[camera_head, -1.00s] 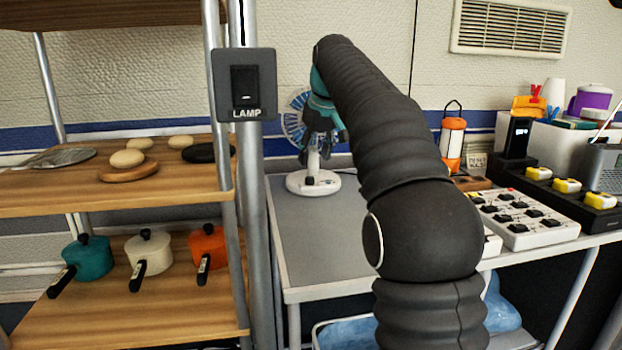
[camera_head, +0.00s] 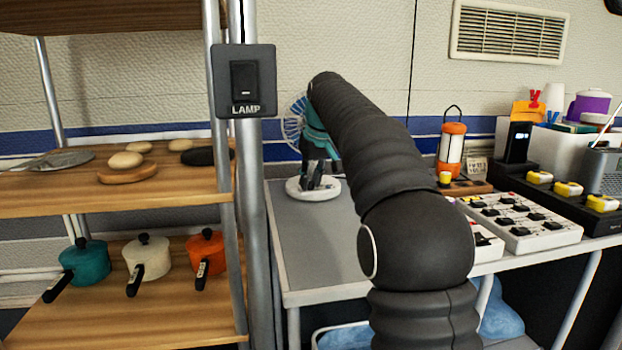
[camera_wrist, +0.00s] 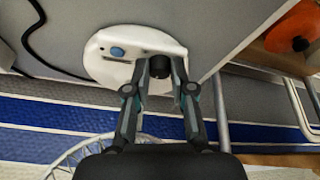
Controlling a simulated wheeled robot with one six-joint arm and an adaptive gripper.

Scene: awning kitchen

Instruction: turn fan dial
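A small fan stands on the grey table; its blue-bladed head (camera_head: 293,124) shows in the head view, partly behind my arm. Its white round base (camera_head: 301,190) lies flat on the table, and it also fills the upper middle of the wrist view (camera_wrist: 103,70). The base carries a blue knob (camera_wrist: 117,52) and a dark round dial (camera_wrist: 159,67). My gripper (camera_wrist: 160,71) is over the base, with its fingers parted on either side of the dark dial. I cannot tell whether they touch it. In the head view my gripper (camera_head: 314,182) reaches down to the base.
A shelf post with a LAMP switch (camera_head: 244,82) stands left of the fan. The shelf holds several pots and breads. An orange lantern (camera_head: 451,148) and a white switch panel (camera_head: 520,218) stand to the right. The grey tabletop (camera_head: 310,240) in front is clear.

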